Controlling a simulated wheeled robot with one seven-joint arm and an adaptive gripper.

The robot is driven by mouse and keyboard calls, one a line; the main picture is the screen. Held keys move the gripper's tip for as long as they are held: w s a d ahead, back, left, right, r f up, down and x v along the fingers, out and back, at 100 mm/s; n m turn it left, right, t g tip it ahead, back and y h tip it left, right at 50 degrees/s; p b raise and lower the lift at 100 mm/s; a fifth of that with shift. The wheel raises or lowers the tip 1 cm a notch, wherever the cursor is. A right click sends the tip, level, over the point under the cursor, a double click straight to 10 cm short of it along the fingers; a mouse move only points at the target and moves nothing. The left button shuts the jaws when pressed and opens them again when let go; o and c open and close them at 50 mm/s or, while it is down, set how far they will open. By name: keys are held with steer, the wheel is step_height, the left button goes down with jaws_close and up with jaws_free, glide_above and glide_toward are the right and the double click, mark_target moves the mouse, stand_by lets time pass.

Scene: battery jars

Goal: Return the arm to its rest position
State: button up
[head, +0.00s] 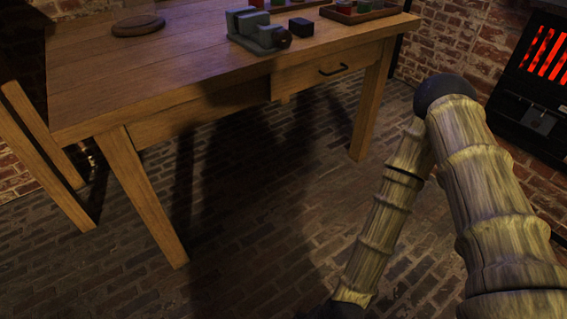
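My arm shows at the right of the head view, with wood-textured links and a dark round joint. It is folded, one link rising from the lower right and another running down to the bottom edge. My gripper is not in the picture, and its end of the arm is cut off below. I cannot tell whether it holds anything.
A wooden table (190,75) with a drawer (325,72) stands at upper left, bearing a grey vise-like tool (256,30), a dark block (301,27), a round wooden disc (138,25) and a tray (362,15). A glowing heater (540,85) stands right. Brick floor (240,240) is clear.

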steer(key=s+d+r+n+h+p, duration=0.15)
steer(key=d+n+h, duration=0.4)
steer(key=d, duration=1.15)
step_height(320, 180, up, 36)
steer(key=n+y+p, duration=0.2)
steer(key=p, duration=3.5)
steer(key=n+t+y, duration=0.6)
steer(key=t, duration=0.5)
glide_toward(286, 41)
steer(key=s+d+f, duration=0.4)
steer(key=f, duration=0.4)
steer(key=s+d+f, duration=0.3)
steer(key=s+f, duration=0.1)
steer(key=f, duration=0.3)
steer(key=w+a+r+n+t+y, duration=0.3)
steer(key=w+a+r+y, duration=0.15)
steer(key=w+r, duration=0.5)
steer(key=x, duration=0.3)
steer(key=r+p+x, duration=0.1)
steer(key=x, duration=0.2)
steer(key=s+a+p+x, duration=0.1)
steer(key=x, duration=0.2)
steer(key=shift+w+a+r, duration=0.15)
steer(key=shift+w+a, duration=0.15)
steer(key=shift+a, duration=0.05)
